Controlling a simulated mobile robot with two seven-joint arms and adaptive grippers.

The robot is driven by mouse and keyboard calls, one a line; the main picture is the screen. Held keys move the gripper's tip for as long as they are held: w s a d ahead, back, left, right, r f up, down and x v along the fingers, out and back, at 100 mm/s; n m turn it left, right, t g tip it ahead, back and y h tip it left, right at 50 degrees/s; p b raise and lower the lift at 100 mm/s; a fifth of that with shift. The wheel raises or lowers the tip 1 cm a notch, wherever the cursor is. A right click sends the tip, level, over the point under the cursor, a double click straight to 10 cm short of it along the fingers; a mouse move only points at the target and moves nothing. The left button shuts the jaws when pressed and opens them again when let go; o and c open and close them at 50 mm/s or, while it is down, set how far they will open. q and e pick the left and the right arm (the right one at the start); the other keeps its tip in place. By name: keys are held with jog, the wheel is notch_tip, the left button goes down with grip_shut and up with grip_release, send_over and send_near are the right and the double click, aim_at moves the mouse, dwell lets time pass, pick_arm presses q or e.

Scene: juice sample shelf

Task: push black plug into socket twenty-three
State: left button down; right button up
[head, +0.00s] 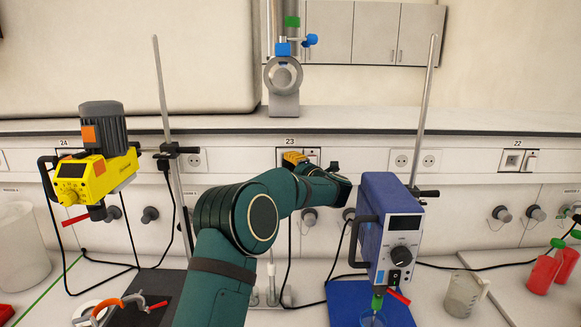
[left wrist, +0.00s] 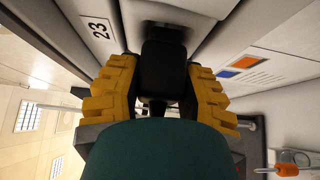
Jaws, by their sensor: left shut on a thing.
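My left gripper (head: 295,158) is at the wall panel under the label 23 in the head view. In the left wrist view its two yellow fingers (left wrist: 162,88) are shut on the black plug (left wrist: 164,72), one on each side. The plug points at a dark opening (left wrist: 163,27) in the wall, by the label 23 (left wrist: 98,31); this looks like socket twenty-three. I cannot tell whether the plug touches or enters it. In the head view my arm and gripper hide most of the plug and socket. My right gripper is not in view.
A yellow stirrer (head: 95,170) on a stand is to the left and a blue stirrer (head: 388,225) on a stand is close on the right. Black cables run over the bench. A beaker (head: 464,293) and red bottles (head: 545,270) stand at the right.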

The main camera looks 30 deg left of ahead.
pick_arm(q)
jog(key=shift+w+a, duration=0.3)
jog(key=shift+w, duration=0.1)
dwell(0.7)
jog(key=shift+w+a+r, duration=0.1)
jog(key=shift+r, duration=0.05)
dwell(0.4)
jog(key=c, duration=1)
grip_release()
jog(key=o, duration=0.5)
jog(key=shift+w, duration=0.25)
